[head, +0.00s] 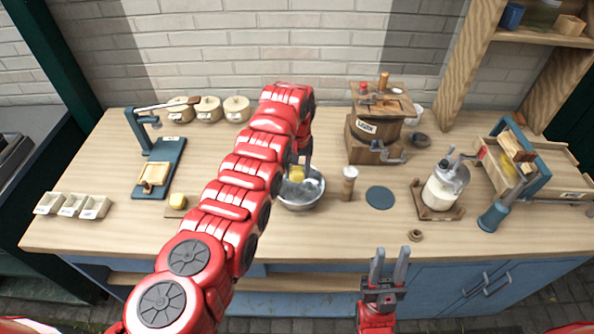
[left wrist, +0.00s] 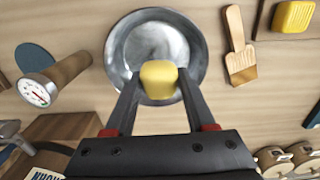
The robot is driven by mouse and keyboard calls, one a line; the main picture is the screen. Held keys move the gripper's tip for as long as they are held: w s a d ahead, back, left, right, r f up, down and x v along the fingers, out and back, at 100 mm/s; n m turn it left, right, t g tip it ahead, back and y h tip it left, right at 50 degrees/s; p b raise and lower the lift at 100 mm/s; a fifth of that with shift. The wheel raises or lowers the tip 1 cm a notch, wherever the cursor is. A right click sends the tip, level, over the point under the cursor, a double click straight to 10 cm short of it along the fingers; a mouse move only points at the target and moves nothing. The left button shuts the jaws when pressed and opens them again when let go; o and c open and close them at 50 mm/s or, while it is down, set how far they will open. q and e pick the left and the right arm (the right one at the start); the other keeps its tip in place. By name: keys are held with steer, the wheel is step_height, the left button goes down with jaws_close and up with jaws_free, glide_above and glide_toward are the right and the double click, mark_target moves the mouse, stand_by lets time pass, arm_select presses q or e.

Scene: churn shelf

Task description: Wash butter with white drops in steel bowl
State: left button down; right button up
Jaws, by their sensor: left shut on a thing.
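The steel bowl (head: 304,201) stands on the wooden table in the middle of the head view. It also shows from above in the left wrist view (left wrist: 120,40). A yellow butter lump (left wrist: 159,78) is between the fingers of my left gripper (left wrist: 160,92), which is shut on it over the bowl. In the head view the butter (head: 297,173) shows just beside my red left arm. I cannot tell whether the butter touches the bowl's bottom. My right gripper (head: 390,268) is open and empty in front of the table's front edge. No white drops are clearly visible.
A second butter piece (head: 177,201) and a wooden paddle (left wrist: 238,55) lie left of the bowl. A thermometer pot (head: 349,184) and dark round mat (head: 380,197) stand right. A wooden churn (head: 376,135) is behind, a glass jar churn (head: 443,187) further right.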

mark_target(297, 170)
arm_select(q)
steer(key=shift+r, duration=2)
